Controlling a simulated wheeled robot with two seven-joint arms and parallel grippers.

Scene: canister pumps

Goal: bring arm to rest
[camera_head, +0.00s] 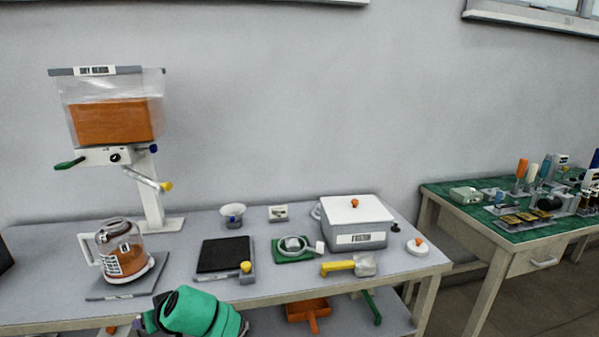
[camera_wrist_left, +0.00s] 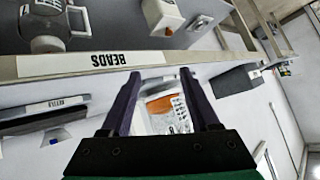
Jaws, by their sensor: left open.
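My left arm, with a green sleeve, comes in at the bottom of the head view. My left gripper (camera_head: 152,312) is partly in view there, in front of the table's front edge and below the glass jug. In the left wrist view its two dark fingers (camera_wrist_left: 160,74) are spread apart with nothing held between them. A clear item with orange contents and a white label (camera_wrist_left: 167,108) shows beyond the fingers, apart from them as far as I can tell. My right gripper is not in view.
The table (camera_head: 385,268) carries a jug (camera_head: 122,252), a hopper stand (camera_head: 150,195), a black-topped plate (camera_head: 222,255), a white lidded box (camera_head: 357,222) and a yellow scoop (camera_head: 345,266). The table edge labelled BEADS (camera_wrist_left: 120,60) runs close to my left fingertips. A lower shelf holds an orange tool (camera_head: 307,310).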

